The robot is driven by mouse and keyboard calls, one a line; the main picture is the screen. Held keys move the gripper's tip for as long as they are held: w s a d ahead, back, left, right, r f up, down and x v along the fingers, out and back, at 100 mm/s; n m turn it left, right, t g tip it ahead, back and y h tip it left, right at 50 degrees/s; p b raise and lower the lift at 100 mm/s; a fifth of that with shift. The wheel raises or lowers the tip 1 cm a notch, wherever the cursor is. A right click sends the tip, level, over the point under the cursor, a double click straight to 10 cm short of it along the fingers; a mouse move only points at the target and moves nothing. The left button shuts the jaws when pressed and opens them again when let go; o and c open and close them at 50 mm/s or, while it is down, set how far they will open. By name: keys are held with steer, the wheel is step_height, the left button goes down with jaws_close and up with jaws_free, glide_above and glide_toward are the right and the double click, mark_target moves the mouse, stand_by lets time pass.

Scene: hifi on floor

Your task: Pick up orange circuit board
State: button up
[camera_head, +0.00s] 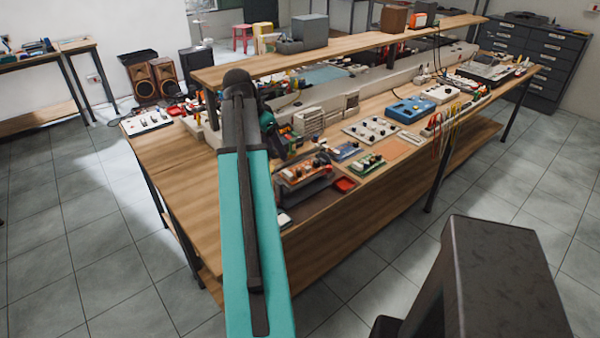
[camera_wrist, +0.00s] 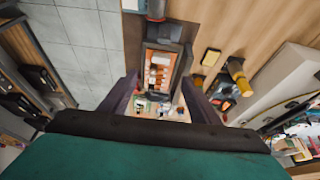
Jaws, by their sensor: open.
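The orange circuit board (camera_head: 303,171) lies on a dark tray-like block near the front edge of the wooden bench in the head view. In the wrist view, the orange board (camera_wrist: 158,72) is seen from above, inside a dark frame. My gripper (camera_wrist: 159,82) is open, with its two dark fingers apart and the board showing between them in the picture. Nothing is visibly held. The distance from the fingertips to the board cannot be told. In the head view, my arm hides most of my wrist and fingers.
Close by on the bench (camera_head: 185,215) are a green board (camera_head: 367,163), a blue board (camera_head: 347,151) and a red tray (camera_head: 345,184). A raised shelf (camera_head: 345,45) spans the bench behind them. In the wrist view, yellow parts (camera_wrist: 240,84) stand right of the board.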

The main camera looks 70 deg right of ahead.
steer(key=p, duration=0.2)
glide_above(288, 172)
steer(key=w+a, duration=0.1)
steer(key=a, duration=0.2)
steer(key=shift+w+d+f, duration=0.1)
steer(key=shift+d+f, duration=0.05)
steer(key=shift+f, duration=1.6)
steer(key=shift+d+f, duration=0.1)
steer(key=shift+f, duration=1.65)
steer(key=shift+f, duration=0.1)
steer(key=shift+p+x, duration=0.95)
steer(key=shift+x, duration=1.55)
steer(key=c, duration=1)
